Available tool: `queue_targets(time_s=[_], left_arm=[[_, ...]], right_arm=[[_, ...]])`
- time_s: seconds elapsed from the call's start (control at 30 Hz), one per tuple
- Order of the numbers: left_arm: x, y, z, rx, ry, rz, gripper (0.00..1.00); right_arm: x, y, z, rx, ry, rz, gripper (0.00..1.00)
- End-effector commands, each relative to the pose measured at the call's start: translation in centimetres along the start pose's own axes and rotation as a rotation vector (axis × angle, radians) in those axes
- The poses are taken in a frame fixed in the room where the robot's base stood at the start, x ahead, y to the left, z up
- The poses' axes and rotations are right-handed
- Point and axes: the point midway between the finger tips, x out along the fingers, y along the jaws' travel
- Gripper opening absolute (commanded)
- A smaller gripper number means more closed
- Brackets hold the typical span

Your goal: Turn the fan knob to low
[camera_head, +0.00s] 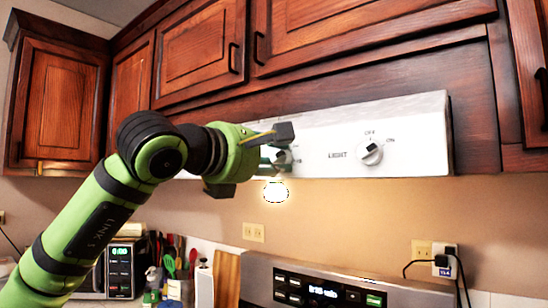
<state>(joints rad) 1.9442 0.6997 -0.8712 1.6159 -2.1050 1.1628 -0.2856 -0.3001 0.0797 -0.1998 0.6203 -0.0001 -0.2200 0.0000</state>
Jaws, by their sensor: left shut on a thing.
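The white range hood panel (420,110) hangs under the dark wood cabinets. The fan knob (284,157) is on its left part, mostly hidden behind my left gripper (270,153). My left gripper, green with dark fingers, is at the panel and shut on the fan knob. The knob's marks and its pointing direction are hidden. My left arm reaches up from the lower left. My right gripper is out of view.
A second knob (370,152), beside the word LIGHT, sits to the right, with OFF and ON marks. A lamp (275,191) glows below the hood. The stove's control panel (330,290) is lower down. Cabinet doors (200,50) hang close above.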

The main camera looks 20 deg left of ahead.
Motion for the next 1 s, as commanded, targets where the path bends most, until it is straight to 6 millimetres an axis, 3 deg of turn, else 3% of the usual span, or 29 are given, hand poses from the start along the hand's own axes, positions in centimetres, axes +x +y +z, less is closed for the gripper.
queue_targets(time_s=[0.03, 0.07, 0.1, 0.13, 0.57, 1.0], left_arm=[[0.4, -0.7, -0.7, -0.002, 0.019, -0.018, 0.0], [0.4, -0.7, -0.7, -0.002, 0.019, -0.018, 0.36], [0.4, -0.7, -0.7, -0.002, 0.019, -0.018, 0.52], [0.3, -0.7, -0.7, -0.002, 0.019, -0.017, 0.56], [-0.8, -0.1, -0.3, -0.003, 0.009, -0.006, 0.56], [-9.4, -0.1, -0.5, -0.003, 0.013, -0.006, 0.56]], right_arm=[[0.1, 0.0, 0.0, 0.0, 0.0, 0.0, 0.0], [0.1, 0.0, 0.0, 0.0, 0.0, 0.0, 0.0], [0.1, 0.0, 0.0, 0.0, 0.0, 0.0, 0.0], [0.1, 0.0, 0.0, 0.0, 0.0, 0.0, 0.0], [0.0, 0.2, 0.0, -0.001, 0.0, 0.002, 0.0], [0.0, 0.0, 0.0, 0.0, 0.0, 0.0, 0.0]])
